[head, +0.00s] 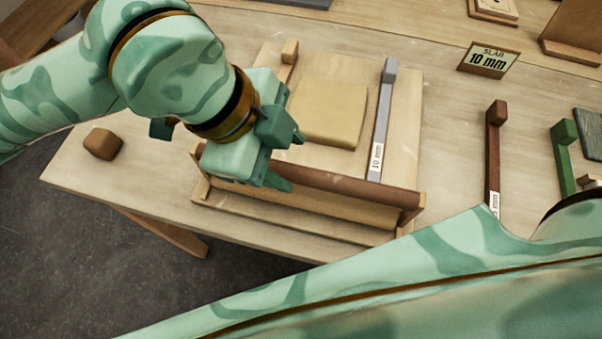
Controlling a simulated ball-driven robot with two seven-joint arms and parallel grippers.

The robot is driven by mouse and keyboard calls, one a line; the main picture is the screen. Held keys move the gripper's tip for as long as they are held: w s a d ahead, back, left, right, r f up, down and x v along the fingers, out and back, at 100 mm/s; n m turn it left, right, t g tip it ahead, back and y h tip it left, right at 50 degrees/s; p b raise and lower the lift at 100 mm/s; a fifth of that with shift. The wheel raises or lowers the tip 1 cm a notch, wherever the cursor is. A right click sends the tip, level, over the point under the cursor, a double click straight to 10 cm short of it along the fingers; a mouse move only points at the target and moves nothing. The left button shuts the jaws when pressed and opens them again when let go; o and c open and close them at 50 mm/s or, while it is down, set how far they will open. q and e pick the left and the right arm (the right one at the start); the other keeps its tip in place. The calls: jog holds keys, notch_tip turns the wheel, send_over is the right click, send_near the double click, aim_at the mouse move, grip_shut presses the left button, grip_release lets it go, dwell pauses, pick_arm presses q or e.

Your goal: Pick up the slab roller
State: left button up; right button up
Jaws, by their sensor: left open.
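The slab roller (345,189) is a long brown cylinder lying across a wooden cradle (300,220) at the table's front edge, in the head view. My left gripper (289,162) is open over the left half of the roller. Its fingers point right, one beyond the roller and one over it or on its near side. I cannot tell whether they touch it. The gripper hides part of the roller's left portion. My right gripper is out of view; my right arm crosses the lower right.
A tan clay slab (328,114) lies on a pale board behind the roller. A grey 10 mm strip (383,120) lies to its right. Brown (493,150) and green (563,158) strips lie further right. A brown block (102,144) sits at left.

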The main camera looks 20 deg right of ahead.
aim_at(298, 171)
pick_arm(q)
jog(key=shift+d+f, duration=0.3)
jog(key=shift+f, duration=0.35)
jog(key=b+x, duration=0.1)
jog(key=x, duration=0.4)
jog(key=shift+s+a+f+b, duration=0.1)
jog(key=shift+a+f+b, duration=0.1)
jog(key=shift+b, duration=0.15)
jog(key=shift+r, duration=0.15)
grip_shut()
